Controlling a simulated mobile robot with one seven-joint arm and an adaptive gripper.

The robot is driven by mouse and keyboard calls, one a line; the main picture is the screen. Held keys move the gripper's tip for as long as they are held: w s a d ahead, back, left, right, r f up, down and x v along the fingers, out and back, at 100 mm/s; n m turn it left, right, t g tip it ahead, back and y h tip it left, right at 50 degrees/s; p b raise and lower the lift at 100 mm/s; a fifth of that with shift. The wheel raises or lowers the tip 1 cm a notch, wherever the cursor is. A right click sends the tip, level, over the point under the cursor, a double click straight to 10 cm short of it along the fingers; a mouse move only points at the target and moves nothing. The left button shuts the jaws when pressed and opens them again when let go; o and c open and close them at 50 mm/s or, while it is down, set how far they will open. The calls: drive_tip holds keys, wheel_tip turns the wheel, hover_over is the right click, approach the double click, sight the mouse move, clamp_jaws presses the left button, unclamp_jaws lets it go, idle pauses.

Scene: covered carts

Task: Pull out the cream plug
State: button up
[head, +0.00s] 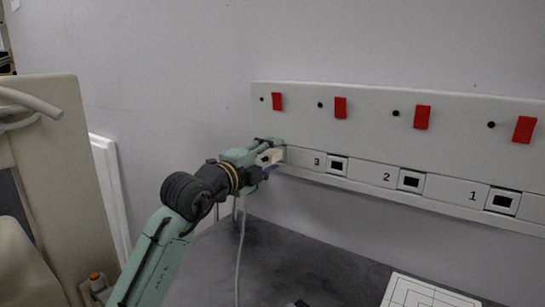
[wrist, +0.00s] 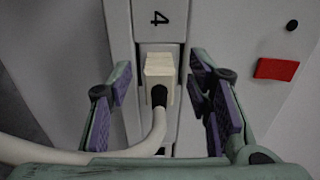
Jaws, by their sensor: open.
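The cream plug (wrist: 159,69) sits at the socket under the number 4 in the wrist view, with its cable leaving from a dark collar and curving to the lower left. It also shows in the head view (head: 270,156), at the left end of the socket strip. My gripper (wrist: 160,95) is open, with one purple-padded finger on each side of the plug and a gap on both sides. In the head view my gripper (head: 272,158) reaches the panel's left end. The socket itself is mostly hidden behind the plug.
The white wall panel (head: 380,125) carries several red switches (head: 340,108) above empty sockets marked 3 (head: 337,166), 2 (head: 411,181) and 1 (head: 503,201). A cable (head: 239,255) hangs down to the dark tabletop (head: 290,255). A white gridded sheet (head: 425,294) lies at the lower right.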

sight(261, 161)
drive_tip(key=shift+c, duration=0.3)
clamp_jaws()
idle(0.4)
drive_tip(key=shift+s+a, duration=0.1)
idle(0.4)
drive_tip(key=shift+b+v, duration=1.05)
drive_tip(key=shift+v, duration=1.8)
drive_tip(key=shift+s, duration=0.1)
